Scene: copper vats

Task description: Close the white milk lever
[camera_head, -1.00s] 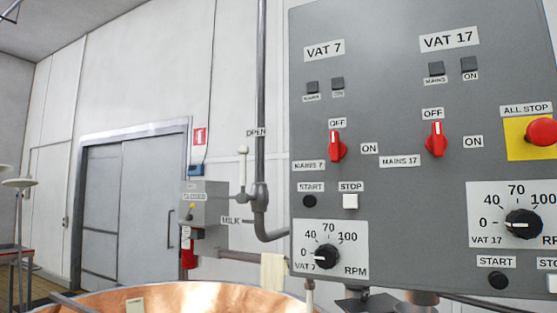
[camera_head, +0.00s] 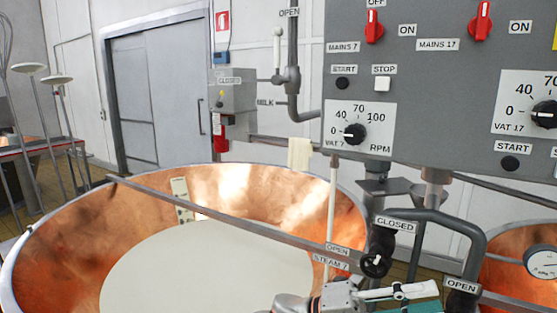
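The white milk lever (camera_head: 277,50) is on a grey pipe valve on the back wall. It stands upright, its top near the OPEN label (camera_head: 289,13), above the MILK label (camera_head: 266,103). A CLOSED label (camera_head: 229,80) is left of it, on a grey wall box. My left gripper (camera_head: 415,292) is at the bottom edge, partly cut off, well below the lever and apart from it. Its finger opening cannot be made out. My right gripper is out of view.
A copper vat (camera_head: 60,237) holding pale milk fills the lower left, with a metal bar (camera_head: 230,215) across it. The grey control panel (camera_head: 440,80) hangs at upper right. Black steam valve handles and pipes (camera_head: 478,245) stand near my gripper.

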